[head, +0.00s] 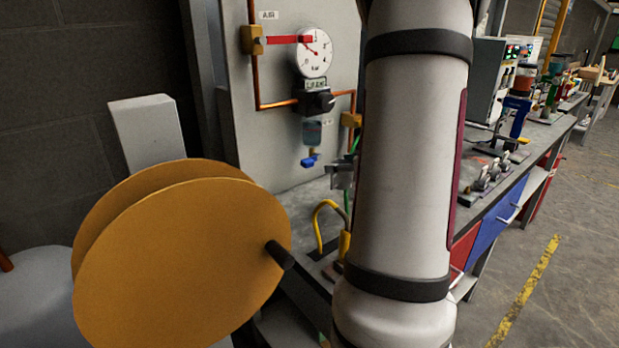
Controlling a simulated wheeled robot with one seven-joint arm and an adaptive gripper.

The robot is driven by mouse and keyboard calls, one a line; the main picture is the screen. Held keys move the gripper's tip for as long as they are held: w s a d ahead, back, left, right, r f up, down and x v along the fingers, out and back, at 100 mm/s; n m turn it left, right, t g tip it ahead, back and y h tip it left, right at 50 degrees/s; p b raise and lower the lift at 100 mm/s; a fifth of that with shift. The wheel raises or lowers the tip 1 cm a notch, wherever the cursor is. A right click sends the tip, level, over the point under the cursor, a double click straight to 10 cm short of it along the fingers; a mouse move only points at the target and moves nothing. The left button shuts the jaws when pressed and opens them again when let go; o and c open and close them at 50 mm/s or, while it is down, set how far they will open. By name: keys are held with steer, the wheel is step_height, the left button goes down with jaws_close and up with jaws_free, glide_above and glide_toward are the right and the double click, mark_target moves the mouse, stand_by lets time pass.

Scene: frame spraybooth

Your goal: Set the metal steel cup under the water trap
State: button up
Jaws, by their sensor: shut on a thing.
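The water trap (312,133) is a small bluish clear bowl under the black regulator (316,102) on the grey wall panel. A blue drain valve (310,160) hangs below it, with open air beneath. I see no steel cup. My arm link, large and pale, stands upright in front and covers the space to the right of the trap. I cannot make out my gripper; it is likely hidden behind that link. A small grey metal piece (341,177) shows at the link's left edge, and I cannot tell what it belongs to.
A round white gauge (314,52) and copper pipes sit above the regulator. A large orange reel (180,265) fills the lower left. A yellow hose (320,222) loops on the bench below the panel. A workbench with tools runs back right; floor at right is clear.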

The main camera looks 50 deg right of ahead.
mark_target(339, 187)
steer(key=f, duration=0.4)
steer(key=f+b, duration=0.1)
steer(key=f, duration=0.1)
steer(key=shift+w+f, duration=0.3)
steer(key=shift+w, duration=0.1)
steer(key=w, duration=0.2)
steer(key=w+d, duration=0.1)
steer(key=w, duration=0.1)
steer(key=w+d, duration=0.1)
steer(key=w, duration=0.2)
steer(key=shift+w+d+r, duration=0.1)
steer(key=shift+d, duration=0.1)
steer(key=shift+w+d, duration=0.2)
steer(key=shift+w, duration=0.6)
steer(key=x, duration=0.3)
steer(key=shift+w+r, duration=0.1)
steer(key=shift+r, duration=0.1)
steer(key=shift+f, duration=0.15)
steer(key=shift+f, duration=0.15)
steer(key=o, duration=1.2)
steer(key=shift+o, duration=0.3)
